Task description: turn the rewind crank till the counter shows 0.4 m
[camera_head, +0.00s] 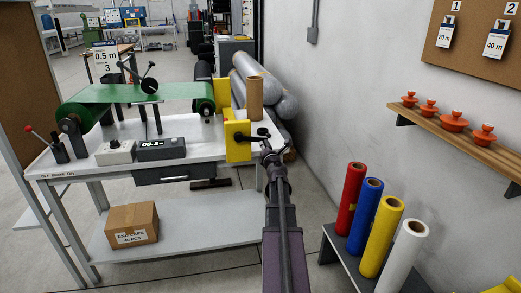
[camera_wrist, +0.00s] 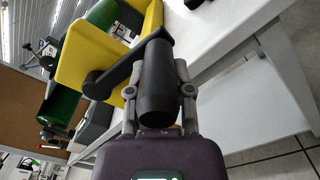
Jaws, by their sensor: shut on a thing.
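The rewind crank is black, mounted on a yellow housing (camera_head: 238,140) at the right end of the bench. In the wrist view its arm runs from the yellow housing (camera_wrist: 88,55) to a black cylindrical grip on the crank (camera_wrist: 156,80). My gripper (camera_wrist: 158,100) is shut on that grip, one finger on each side; in the head view my gripper (camera_head: 267,148) hides part of the crank. The counter (camera_head: 162,150) is a dark box on the bench; its display seems to read about 00.2, with the last character unclear.
Green film stretches between rollers on the bench (camera_head: 85,165). A sign (camera_head: 106,62) reads 0.5 m and 3. A grey box with a knob (camera_head: 116,153) stands left of the counter. Coloured rolls (camera_head: 367,222) stand on a low rack at right, below a wall shelf (camera_head: 460,142).

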